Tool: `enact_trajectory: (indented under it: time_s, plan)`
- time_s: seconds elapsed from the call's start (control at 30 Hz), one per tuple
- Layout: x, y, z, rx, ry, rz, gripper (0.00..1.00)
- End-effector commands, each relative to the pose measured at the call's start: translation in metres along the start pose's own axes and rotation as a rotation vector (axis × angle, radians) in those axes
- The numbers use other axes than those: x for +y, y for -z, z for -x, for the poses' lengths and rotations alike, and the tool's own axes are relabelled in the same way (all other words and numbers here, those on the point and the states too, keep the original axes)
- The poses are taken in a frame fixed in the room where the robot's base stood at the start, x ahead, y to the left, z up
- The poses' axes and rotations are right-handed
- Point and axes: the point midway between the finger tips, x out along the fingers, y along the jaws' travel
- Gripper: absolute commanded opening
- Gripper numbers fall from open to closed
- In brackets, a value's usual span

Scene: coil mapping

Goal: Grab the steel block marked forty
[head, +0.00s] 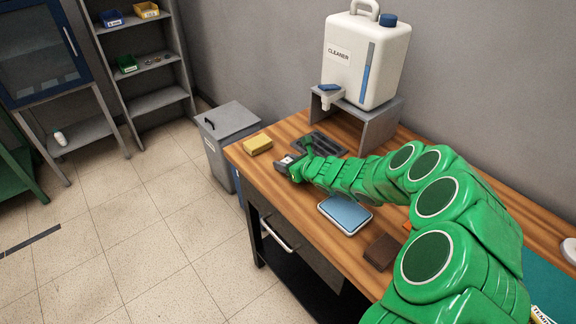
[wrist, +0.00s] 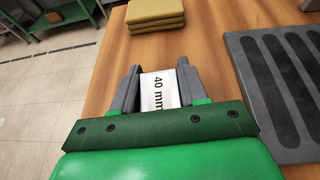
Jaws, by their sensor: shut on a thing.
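The steel block marked forty (wrist: 159,90) shows in the wrist view as a pale block with a "40 mm" label. It sits between the two grey fingers of my gripper (wrist: 156,88), which is shut on it. In the head view my gripper (head: 287,164) is over the wooden workbench, at its left front part, and the block is mostly hidden by the fingers. I cannot tell whether the block rests on the bench or is lifted.
A yellow stack (head: 258,144) lies ahead of my gripper. A dark slotted tray (head: 325,142) is beside it. A blue-topped pad (head: 345,214) and a brown block (head: 381,252) lie nearer. A cleaner jug (head: 362,65) stands on a grey stand. A grey bin (head: 232,135) adjoins the bench.

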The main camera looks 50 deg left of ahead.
Motion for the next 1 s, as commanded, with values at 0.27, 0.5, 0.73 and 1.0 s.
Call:
enact_trajectory:
  time_s: [0.27,0.5,0.73,1.0]
  plan:
    - [0.001,-0.013,0.005,-0.002,-0.002,0.001,0.06]
    - [0.004,-0.036,0.021,-0.004,-0.002,-0.002,0.06]
    - [0.013,-0.05,0.043,-0.005,0.001,-0.002,0.06]
    - [0.026,-0.068,0.071,-0.004,0.0,-0.002,0.06]
